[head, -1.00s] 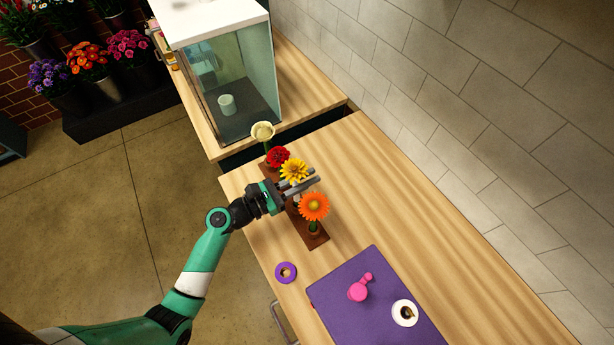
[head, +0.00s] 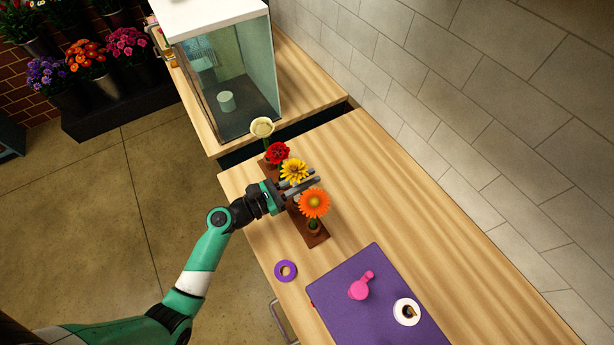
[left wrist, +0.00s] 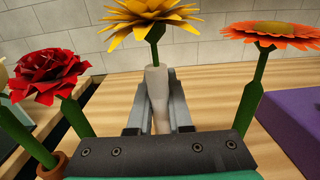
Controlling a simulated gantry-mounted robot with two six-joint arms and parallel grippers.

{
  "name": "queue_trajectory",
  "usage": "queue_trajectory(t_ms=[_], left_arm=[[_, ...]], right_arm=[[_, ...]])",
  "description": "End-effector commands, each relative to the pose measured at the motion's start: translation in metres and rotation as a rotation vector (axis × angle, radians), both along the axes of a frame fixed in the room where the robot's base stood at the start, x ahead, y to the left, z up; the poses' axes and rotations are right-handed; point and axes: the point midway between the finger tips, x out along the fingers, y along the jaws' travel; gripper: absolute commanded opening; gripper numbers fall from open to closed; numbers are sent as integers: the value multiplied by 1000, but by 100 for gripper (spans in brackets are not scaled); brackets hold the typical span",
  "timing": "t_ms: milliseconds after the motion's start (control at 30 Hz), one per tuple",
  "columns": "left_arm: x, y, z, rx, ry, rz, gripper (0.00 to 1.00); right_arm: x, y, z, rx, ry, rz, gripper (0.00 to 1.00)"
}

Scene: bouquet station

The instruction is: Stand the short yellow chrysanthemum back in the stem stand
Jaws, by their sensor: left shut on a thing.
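The yellow chrysanthemum (head: 294,170) is upright above the brown stem stand (head: 317,241), between the red flower and the orange flower. In the left wrist view its yellow head (left wrist: 152,14) tops a green stem with a pale sleeve (left wrist: 157,92) lower down. My left gripper (head: 300,184) is shut on that sleeve, with a finger on each side. The lower end of the stem is hidden, so I cannot tell whether it is in the stand. My right gripper is not in view.
The red flower (head: 277,152), cream flower (head: 262,128) and orange flower (head: 314,203) stand in the row close by. A purple ring (head: 285,271) lies nearby. The table's right side is clear.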

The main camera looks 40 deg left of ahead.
Motion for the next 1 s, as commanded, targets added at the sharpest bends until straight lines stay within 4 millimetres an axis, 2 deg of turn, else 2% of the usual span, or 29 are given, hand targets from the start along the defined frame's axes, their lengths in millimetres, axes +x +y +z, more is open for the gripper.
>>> queue_trajectory(t_ms=[1000], left_arm=[[0, 0, -11, 1, 0, 0, 0]], right_arm=[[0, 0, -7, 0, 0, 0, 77]])
